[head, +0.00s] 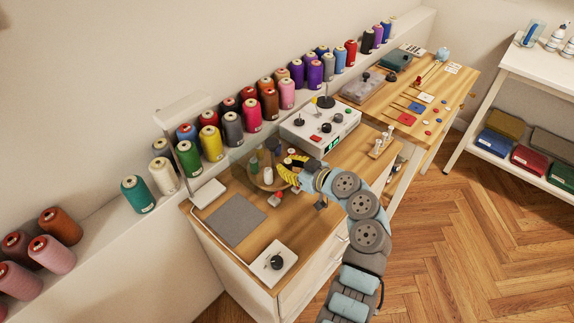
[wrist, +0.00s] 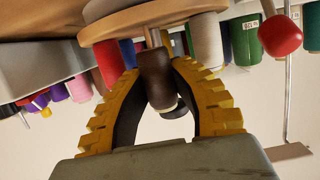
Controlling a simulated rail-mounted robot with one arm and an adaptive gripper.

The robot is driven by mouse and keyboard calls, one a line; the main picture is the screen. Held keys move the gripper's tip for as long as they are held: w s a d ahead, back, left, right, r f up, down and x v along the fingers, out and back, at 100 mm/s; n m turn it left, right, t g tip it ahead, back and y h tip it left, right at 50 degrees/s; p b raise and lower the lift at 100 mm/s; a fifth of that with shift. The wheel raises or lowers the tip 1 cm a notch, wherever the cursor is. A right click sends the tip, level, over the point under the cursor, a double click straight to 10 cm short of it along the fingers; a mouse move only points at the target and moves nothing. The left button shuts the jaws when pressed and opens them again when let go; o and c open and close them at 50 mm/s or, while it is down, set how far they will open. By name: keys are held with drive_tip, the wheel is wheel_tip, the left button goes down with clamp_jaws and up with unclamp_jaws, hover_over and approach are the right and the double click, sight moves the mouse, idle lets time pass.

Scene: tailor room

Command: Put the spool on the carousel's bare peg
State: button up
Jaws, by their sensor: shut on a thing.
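My gripper (wrist: 160,85) has yellow ridged fingers with dark pads. It is shut on a dark brown spool (wrist: 157,75), one finger on each side. The wrist view is upside down, with the wooden carousel (wrist: 110,24) at its top. A thin pale peg (wrist: 154,38) shows between the disc and the held spool, in line with it; whether the spool is around the peg's tip I cannot tell. In the head view my gripper (head: 290,174) is at the right side of the carousel (head: 262,185); the held spool is not clear there.
A red-knobbed lever (wrist: 280,36) stands near the carousel. A white control box (head: 320,127) is behind my arm, a grey mat (head: 235,220) and a dial box (head: 274,264) in front. Thread cones (head: 189,158) line the wall ledge. A clear panel stands beside the carousel.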

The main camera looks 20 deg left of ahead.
drive_tip(key=shift+f+b, duration=0.7)
drive_tip(key=shift+b, duration=0.25)
drive_tip(key=o, duration=0.9)
drive_tip(key=shift+d, duration=0.1)
